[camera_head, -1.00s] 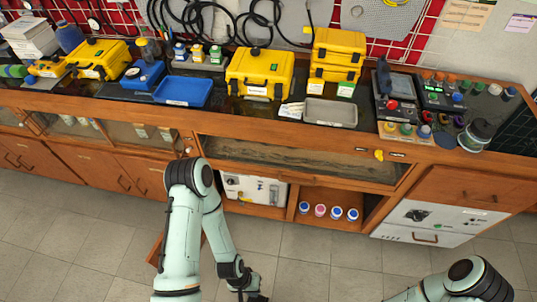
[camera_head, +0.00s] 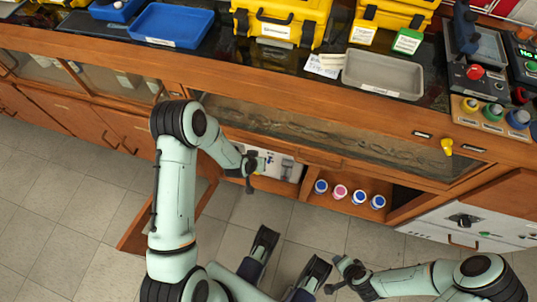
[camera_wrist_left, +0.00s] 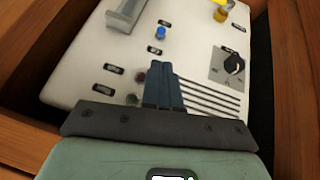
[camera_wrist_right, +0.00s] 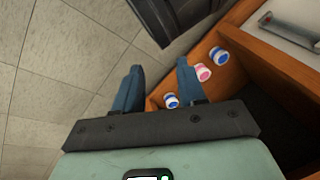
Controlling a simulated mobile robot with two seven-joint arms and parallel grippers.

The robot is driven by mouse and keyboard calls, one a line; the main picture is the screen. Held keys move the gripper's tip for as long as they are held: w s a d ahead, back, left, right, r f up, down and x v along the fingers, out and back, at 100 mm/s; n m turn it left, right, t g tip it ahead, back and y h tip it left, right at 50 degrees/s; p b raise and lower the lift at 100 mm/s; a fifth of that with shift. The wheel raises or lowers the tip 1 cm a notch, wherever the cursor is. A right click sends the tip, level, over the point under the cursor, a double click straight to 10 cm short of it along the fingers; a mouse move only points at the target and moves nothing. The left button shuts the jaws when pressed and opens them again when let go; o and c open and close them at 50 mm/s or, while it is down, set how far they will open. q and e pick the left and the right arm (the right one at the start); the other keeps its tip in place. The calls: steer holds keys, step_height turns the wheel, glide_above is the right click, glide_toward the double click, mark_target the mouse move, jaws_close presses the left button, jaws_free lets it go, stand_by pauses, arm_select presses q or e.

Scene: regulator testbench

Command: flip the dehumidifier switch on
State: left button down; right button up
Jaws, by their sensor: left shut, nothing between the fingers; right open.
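A white panel unit (camera_wrist_left: 185,60) sits in the open cabinet bay under the bench, and it shows partly behind my left arm in the head view (camera_head: 276,165). It has a black rotary knob (camera_wrist_left: 233,64) on a grey plate, a blue button (camera_wrist_left: 160,32), a red lamp (camera_wrist_left: 140,77), a dark green lamp (camera_wrist_left: 131,98) and slots. No label is readable, so I cannot tell which control is the dehumidifier switch. My left gripper (camera_wrist_left: 163,84) is shut and empty in front of the panel, left of the knob; contact is unclear. My right gripper (camera_wrist_right: 156,88) is open and empty.
Several capped bottles (camera_head: 340,191) stand on the shelf right of the unit. An open wooden door (camera_head: 135,233) hangs left of my left arm. Another white panel (camera_head: 485,222) with a black knob is at the right. Yellow cases (camera_head: 285,22) and trays crowd the benchtop.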

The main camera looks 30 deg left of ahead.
arm_select(q)
steer(key=shift+r, duration=0.1)
steer(key=b, duration=0.2)
glide_toward(270, 159)
steer(key=f, duration=0.1)
steer(key=shift+w+b+x, duration=0.15)
steer(key=shift+b+x, duration=0.2)
steer(key=shift+x, duration=0.8)
steer(key=shift+w+b+x, duration=0.15)
steer(key=shift+b+x, duration=0.15)
steer(key=shift+x, duration=0.8)
arm_select(e)
steer(key=shift+g, duration=0.4)
steer(key=shift+s+d+f, duration=0.3)
steer(key=shift+s+f, duration=0.1)
steer(key=shift+f, duration=0.45)
steer(key=shift+s+d+f, duration=0.3)
steer(key=shift+s+f, duration=0.05)
steer(key=shift+f, duration=0.5)
steer(key=shift+s+d+f, duration=0.3)
steer(key=shift+s+f, duration=0.1)
steer(key=shift+f, duration=0.45)
